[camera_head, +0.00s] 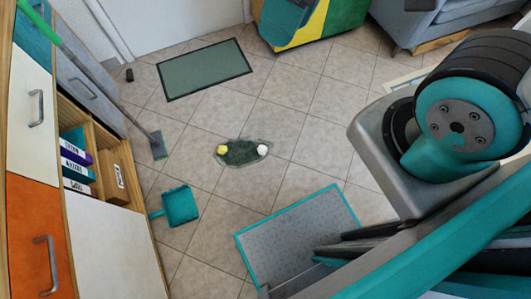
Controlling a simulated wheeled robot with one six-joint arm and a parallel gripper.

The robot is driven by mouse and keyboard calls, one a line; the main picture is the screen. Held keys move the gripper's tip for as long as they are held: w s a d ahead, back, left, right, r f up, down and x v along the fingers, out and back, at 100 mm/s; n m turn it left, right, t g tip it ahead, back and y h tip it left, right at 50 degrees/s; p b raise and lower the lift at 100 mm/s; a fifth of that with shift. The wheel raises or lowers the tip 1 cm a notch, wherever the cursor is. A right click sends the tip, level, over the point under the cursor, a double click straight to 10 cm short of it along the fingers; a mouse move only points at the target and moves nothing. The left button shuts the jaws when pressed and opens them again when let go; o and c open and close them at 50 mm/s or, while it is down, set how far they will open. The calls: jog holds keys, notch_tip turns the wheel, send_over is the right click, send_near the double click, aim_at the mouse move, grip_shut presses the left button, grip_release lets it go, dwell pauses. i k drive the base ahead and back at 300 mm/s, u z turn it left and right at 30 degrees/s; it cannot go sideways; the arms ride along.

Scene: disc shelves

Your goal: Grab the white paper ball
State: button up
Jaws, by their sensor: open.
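The white paper ball (262,150) lies on the right end of a small dark green patch (242,154) on the tiled floor, near the middle of the view. A yellow ball (222,149) lies at the patch's left end, apart from the white one. My arm fills the lower right. What looks like my gripper (290,271) shows at the bottom, with two dark fingers spread apart and nothing seen between them. It is well below the white ball in the picture, not touching it. My arm hides part of the gripper.
A teal dustpan (180,206) and a green-handled broom (158,145) are at left beside cabinets (85,240). A green doormat (203,70) lies farther back. Floor around the patch is clear.

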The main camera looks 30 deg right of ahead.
aim_at(262, 149)
jog(key=z, duration=0.1)
jog(key=k, duration=1.5)
jog(key=u, duration=0.75)
jog(key=i, duration=1.55)
jog(key=z, duration=0.9)
jog(key=i, duration=0.5)
jog(key=z, duration=0.45)
